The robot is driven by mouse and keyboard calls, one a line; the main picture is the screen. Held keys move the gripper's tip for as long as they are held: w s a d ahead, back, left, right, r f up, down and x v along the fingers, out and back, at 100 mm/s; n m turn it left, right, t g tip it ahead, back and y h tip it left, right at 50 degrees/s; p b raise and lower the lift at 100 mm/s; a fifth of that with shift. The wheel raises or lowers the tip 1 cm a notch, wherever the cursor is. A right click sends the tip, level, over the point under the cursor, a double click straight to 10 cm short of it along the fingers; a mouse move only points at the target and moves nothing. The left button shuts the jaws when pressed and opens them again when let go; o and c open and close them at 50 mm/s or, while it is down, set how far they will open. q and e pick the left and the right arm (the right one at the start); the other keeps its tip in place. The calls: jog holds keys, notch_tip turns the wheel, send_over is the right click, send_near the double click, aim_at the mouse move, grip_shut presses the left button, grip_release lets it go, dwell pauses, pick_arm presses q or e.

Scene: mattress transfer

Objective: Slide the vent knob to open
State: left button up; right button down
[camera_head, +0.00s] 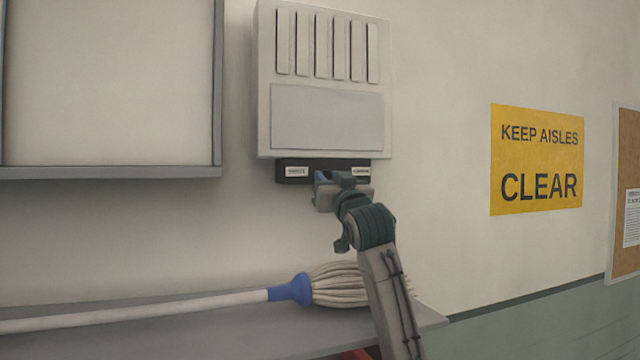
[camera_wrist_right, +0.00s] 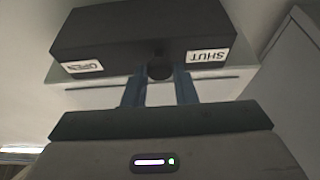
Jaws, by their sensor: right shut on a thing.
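The vent (camera_head: 325,80) is a pale louvred box on the wall. A black slide housing (camera_head: 323,163) runs along its underside, with a small white label near each end. In the right wrist view the housing (camera_wrist_right: 140,35) appears upside down, with the OPEN label (camera_wrist_right: 82,66) at left and the SHUT label (camera_wrist_right: 207,56) at right. The dark round vent knob (camera_wrist_right: 159,71) sits between the labels. My right gripper (camera_head: 334,178) is shut on the knob, with a blue finger at each side; the gripper hides the knob in the head view. My left gripper is out of view.
A grey shelf (camera_head: 250,335) below holds a mop (camera_head: 335,285) with a blue collar, partly behind my right arm. A grey frame (camera_head: 110,172) hangs at left. A yellow sign (camera_head: 537,160) and a corkboard (camera_head: 628,150) are on the wall at right.

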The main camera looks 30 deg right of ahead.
jog(key=d, duration=0.2)
jog(key=s+d+b, duration=0.1)
jog(key=d, duration=0.3)
jog(key=shift+s+r, duration=0.1)
jog(key=shift+s, duration=0.15)
jog(key=c, duration=1.4)
grip_release()
jog(key=shift+d, duration=0.1)
jog(key=shift+c, duration=0.2)
jog(key=shift+o, duration=1.3)
jog(key=shift+d, duration=0.25)
jog(key=b, duration=0.7)
send_near(347, 169)
jog(key=v, duration=0.6)
jog(key=shift+d, duration=0.1)
